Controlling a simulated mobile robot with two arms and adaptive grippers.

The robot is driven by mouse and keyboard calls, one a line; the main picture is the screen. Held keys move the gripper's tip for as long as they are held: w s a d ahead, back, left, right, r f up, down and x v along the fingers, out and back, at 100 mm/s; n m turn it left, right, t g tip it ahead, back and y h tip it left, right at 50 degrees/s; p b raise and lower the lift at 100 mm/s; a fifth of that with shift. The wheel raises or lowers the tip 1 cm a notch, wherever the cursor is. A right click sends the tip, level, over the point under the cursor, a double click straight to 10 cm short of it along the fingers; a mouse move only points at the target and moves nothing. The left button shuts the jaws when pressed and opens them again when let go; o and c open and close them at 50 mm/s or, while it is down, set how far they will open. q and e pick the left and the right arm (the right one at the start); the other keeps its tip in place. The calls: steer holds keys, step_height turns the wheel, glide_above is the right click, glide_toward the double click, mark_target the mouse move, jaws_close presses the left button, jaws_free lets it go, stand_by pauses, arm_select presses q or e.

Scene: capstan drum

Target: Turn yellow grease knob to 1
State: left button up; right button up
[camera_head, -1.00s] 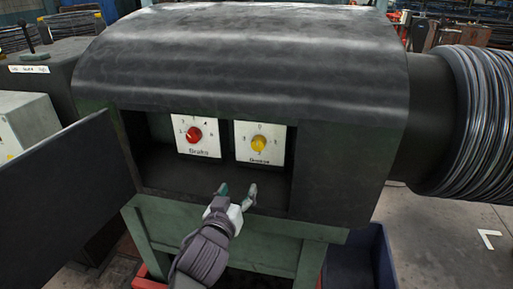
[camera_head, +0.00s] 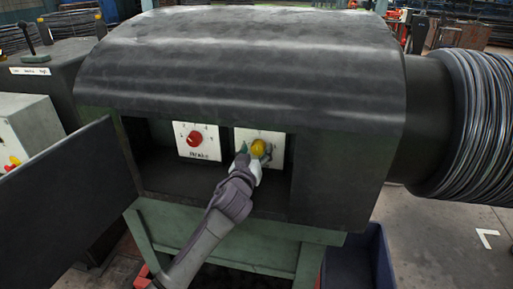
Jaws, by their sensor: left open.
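The yellow grease knob (camera_head: 259,148) sits on a white dial plate (camera_head: 244,133) inside the recess of the dark machine housing. My left gripper (camera_head: 255,154) is open, with its fingers at the lower part of the yellow knob, one on each side; I cannot tell whether they touch it. The gripper hides the lower part of the plate, its label and some of the numbers. The red knob (camera_head: 194,139) is on a second white plate to the left, clear of the gripper. My right gripper is not in view.
The recess has a dark floor and side walls close around my left gripper. An open dark door panel (camera_head: 58,186) stands at the left. A drum of coiled wire (camera_head: 472,125) is at the right. A blue bin (camera_head: 355,262) stands below right.

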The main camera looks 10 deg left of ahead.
arm_select(q)
steer(key=shift+w, duration=0.35)
steer(key=c, duration=1.1)
steer(key=shift+c, duration=0.2)
steer(key=shift+m, duration=0.3)
